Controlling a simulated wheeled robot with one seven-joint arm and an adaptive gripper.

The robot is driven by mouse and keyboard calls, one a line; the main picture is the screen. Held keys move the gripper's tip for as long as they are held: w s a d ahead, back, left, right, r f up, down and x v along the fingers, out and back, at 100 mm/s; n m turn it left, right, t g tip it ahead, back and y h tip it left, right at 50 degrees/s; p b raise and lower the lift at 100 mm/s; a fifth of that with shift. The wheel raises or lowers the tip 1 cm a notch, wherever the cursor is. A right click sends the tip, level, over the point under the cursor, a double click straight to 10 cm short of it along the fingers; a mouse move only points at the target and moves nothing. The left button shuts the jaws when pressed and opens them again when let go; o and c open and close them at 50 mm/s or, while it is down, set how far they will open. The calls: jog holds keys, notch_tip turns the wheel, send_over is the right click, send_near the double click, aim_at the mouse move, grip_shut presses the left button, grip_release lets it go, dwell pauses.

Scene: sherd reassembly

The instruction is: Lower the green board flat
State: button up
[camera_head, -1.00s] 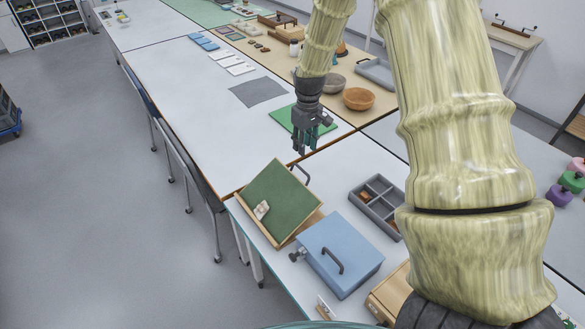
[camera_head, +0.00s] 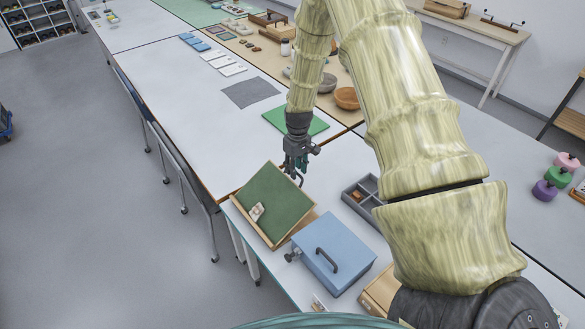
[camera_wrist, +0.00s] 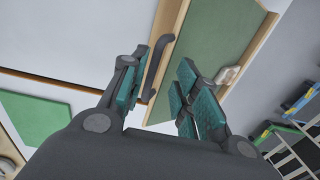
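The green board (camera_head: 272,200) in its wooden frame is tilted, its far edge raised above the white table. A small pale piece (camera_head: 258,211) sits on its face near the lower left; it also shows in the wrist view (camera_wrist: 228,75). A dark bar handle (camera_wrist: 160,64) is fixed to the board's raised edge. My gripper (camera_head: 295,170) is at that edge. In the wrist view, my gripper (camera_wrist: 165,90) is open, and the handle appears between its teal-padded fingers. I cannot tell whether either finger touches it.
A blue box (camera_head: 335,252) with a dark handle stands close to the board's right. A grey compartment tray (camera_head: 352,198) lies further right. A flat green mat (camera_head: 305,123) and grey sheet (camera_head: 250,92) lie behind. The table's left edge is close to the board.

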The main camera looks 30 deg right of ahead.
jog(key=shift+f, duration=0.15)
grip_shut()
grip_release()
dwell(0.4)
notch_tip(320, 180, up, 12)
jog(key=shift+d, duration=0.2)
dwell(0.3)
